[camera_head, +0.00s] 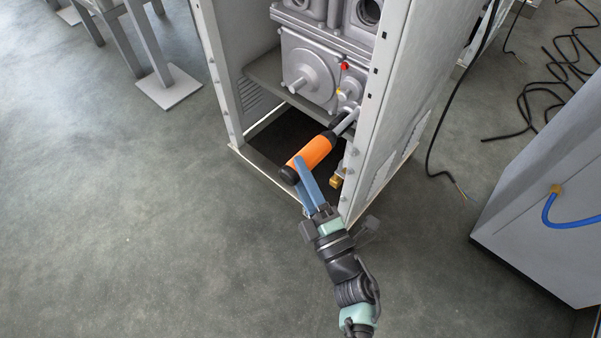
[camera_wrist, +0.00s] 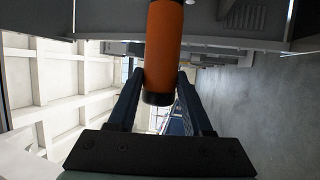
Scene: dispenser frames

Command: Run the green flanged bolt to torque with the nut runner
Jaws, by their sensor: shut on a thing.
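The nut runner (camera_head: 313,154) has an orange body with black ends and a grey shaft pointing up and right into the open cabinet. My gripper (camera_head: 301,170) is shut on the rear part of its body, with blue fingers on either side. In the wrist view the orange nut runner (camera_wrist: 163,50) stands between the two fingers (camera_wrist: 162,88), its black end toward my palm. The shaft's tip is close to the machine's lower right fittings; whether it touches a bolt cannot be told. No green flanged bolt can be made out. A red part (camera_head: 344,66) shows higher on the machine.
A grey dispenser cabinet (camera_head: 398,90) stands open, its right wall and front post beside the tool. A brass fitting (camera_head: 337,178) sits low inside. Black cables (camera_head: 527,100) lie on the floor at right, near another grey cabinet (camera_head: 545,215).

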